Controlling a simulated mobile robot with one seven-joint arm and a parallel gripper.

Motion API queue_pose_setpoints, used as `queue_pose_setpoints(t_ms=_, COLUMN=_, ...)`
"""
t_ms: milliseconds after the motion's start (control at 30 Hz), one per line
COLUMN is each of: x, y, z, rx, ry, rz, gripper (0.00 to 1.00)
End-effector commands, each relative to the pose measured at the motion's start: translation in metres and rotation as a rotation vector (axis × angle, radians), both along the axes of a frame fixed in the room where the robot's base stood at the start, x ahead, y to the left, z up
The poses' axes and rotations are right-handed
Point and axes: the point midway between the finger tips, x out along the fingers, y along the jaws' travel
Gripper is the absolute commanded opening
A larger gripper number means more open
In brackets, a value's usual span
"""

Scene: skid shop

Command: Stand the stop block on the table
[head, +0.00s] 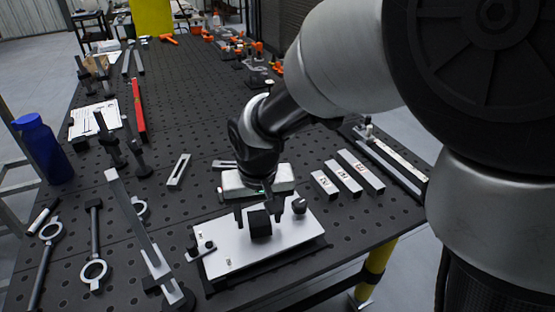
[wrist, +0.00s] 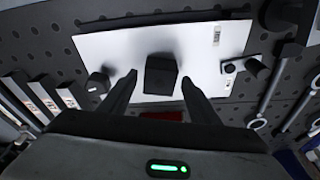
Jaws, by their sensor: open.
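The stop block, a small dark block (head: 260,224), stands on a white plate (head: 225,262) near the front of the perforated table. In the wrist view the block (wrist: 160,76) sits between and just beyond the fingertips. My gripper (head: 262,222) is open above the plate, pointing down, with one finger on each side of the block. In the wrist view my gripper (wrist: 158,88) shows a gap between each finger and the block. I cannot tell how far the fingertips are above the plate.
Small knobs, one at the plate's left (head: 205,247) and one at its right (head: 299,206), stand close by. Three labelled bars (head: 343,177) lie to the right.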

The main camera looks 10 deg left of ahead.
Motion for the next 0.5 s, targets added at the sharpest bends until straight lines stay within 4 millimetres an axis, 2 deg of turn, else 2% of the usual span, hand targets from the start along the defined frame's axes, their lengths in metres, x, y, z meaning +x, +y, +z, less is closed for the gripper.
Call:
queue_pose_setpoints(t_ms=100, x=0.0001, y=0.0, z=0.0002, rx=0.0, ry=0.0, rz=0.0, gripper=0.55)
queue_pose_setpoints(t_ms=300, x=0.0002, y=0.0, z=0.0002, rx=0.0, ry=-0.001, rz=0.0, gripper=0.21)
queue_pose_setpoints(t_ms=333, x=0.0002, y=0.0, z=0.0002, rx=0.0, ry=-0.001, rz=0.0, gripper=0.18)
queue_pose_setpoints(t_ms=500, x=0.0008, y=0.0003, z=0.0011, rx=0.002, ry=-0.003, rz=0.0, gripper=0.18)
